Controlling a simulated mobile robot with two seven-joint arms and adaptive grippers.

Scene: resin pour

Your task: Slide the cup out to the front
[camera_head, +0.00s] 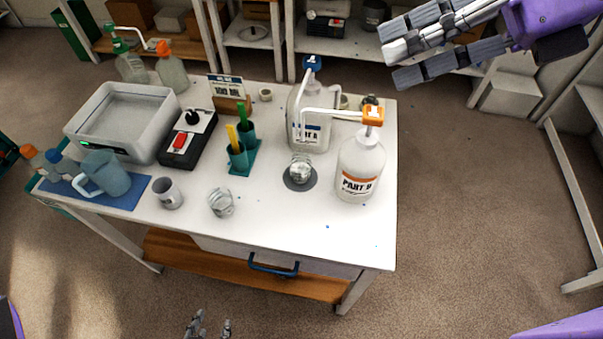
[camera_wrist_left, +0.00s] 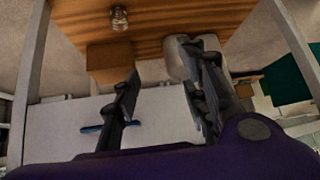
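A clear cup (camera_head: 300,169) stands on a dark round disc (camera_head: 299,184) between the two pump bottles, below a white spout. Another clear cup-like vessel (camera_head: 221,202) is nearer the front of the white table (camera_head: 300,245). My left gripper (camera_head: 210,325) is low in front of the table, at the bottom edge of the head view, well short of both cups. In the left wrist view its fingers (camera_wrist_left: 163,90) are spread with nothing between them. My right gripper (camera_head: 393,55) is at the upper right, beyond the table's right side. Its fingers look apart and empty.
A bottle labelled Part B (camera_head: 358,170) and another white pump bottle (camera_head: 312,135) flank the disc. A grey mug (camera_head: 168,194), blue pitcher (camera_head: 105,176) and green holder (camera_head: 240,158) are to the left. A blue handle (camera_head: 273,266) protrudes in front. The right front tabletop is mostly clear.

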